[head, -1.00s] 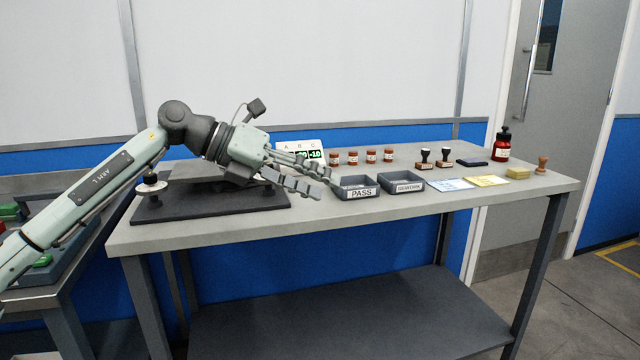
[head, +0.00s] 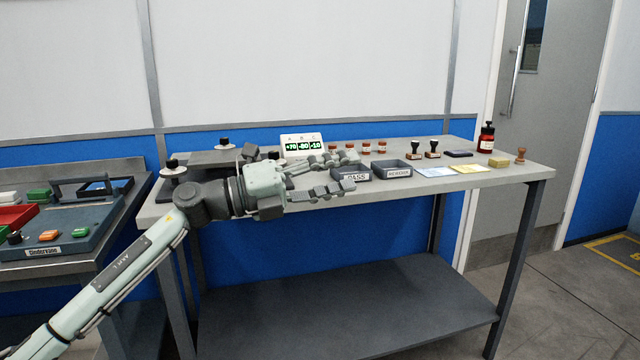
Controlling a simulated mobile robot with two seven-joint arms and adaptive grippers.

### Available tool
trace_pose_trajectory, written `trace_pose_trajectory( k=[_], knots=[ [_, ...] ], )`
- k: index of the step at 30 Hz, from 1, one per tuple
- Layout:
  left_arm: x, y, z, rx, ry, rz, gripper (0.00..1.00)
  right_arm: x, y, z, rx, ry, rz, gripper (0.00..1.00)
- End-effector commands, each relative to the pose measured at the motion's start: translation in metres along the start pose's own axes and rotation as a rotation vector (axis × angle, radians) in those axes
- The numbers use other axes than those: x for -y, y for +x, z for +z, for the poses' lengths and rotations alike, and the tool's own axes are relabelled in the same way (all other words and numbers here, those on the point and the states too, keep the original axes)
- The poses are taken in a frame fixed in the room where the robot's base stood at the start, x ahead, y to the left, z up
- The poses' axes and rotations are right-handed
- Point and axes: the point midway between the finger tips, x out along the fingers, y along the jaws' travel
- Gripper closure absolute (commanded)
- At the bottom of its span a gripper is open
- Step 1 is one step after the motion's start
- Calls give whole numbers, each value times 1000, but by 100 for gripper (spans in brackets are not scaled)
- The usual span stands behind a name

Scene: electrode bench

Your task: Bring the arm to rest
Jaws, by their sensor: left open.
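My left arm comes in from the lower left. Its gripper (head: 352,172) is open and empty, with its fingers pointing right and spread apart. In the picture it overlaps the front edge of the bench (head: 470,183) and part of the PASS tray (head: 372,172). I cannot tell its exact distance from the tray. My right gripper is not in view.
A display (head: 302,145) stands behind my gripper. A second bench (head: 140,185) is at left. The lower shelf (head: 350,300) is bare.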

Motion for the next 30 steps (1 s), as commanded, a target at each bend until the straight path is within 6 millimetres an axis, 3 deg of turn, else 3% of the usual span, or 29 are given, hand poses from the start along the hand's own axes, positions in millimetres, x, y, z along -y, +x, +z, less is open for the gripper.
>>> trace_pose_trajectory(
  k=[2, 5, 9, 14, 17, 22, 27, 30],
  knots=[
    [-11, -7, 5, 144, -138, -81, 56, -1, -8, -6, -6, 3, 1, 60],
    [-37, -35, 21, 390, -350, -168, 56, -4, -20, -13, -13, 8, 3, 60],
    [-112, -106, 30, 784, -685, -204, 56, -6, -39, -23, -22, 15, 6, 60],
    [-200, -185, -3, 1124, -975, -141, 56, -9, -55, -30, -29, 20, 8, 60],
    [-248, -232, -40, 1307, -1131, -74, 56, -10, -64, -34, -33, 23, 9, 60],
    [-313, -304, -129, 1583, -1374, 82, 56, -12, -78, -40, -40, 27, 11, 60],
    [-351, -366, -237, 1824, -1592, 281, 56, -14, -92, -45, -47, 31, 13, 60],
    [-358, -396, -302, 1943, -1705, 410, 56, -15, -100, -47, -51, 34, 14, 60]
  ],
)
